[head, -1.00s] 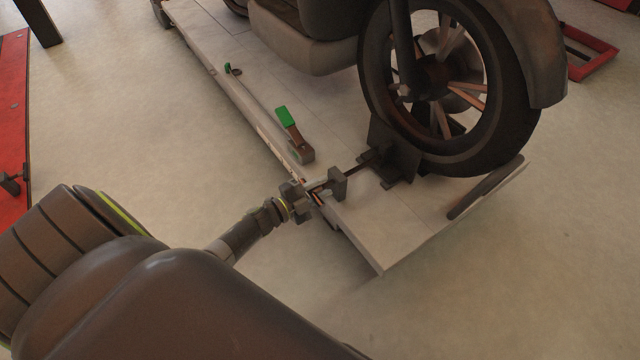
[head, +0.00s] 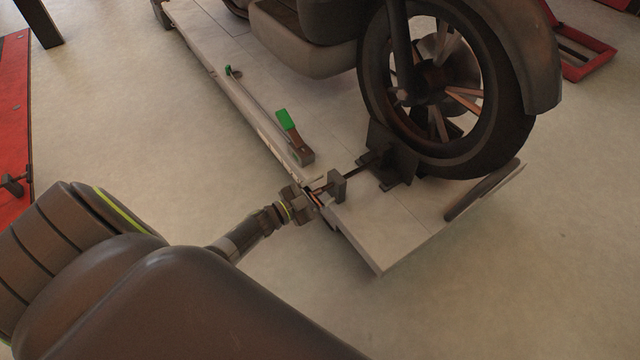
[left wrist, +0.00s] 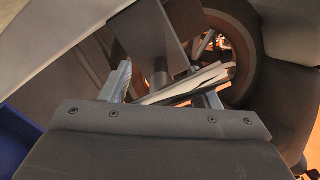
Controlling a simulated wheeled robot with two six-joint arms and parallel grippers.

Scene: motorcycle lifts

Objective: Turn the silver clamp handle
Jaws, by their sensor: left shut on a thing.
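The silver clamp handle (left wrist: 192,84) is a bright bar lying slantwise between the fingers of my left gripper (left wrist: 163,88) in the left wrist view. In the head view my left gripper (head: 314,196) is at the near edge of the lift platform, shut on the handle, which it mostly hides there. A dark rod runs from the clamp to the black wheel chock (head: 392,158) at the front wheel (head: 450,85). My right gripper is not in view.
The pale lift platform (head: 385,236) carries the motorcycle. A green-topped lever (head: 285,119) stands on it behind the gripper. Red lift parts show at the far left (head: 14,120) and upper right (head: 590,62). The floor in front is clear.

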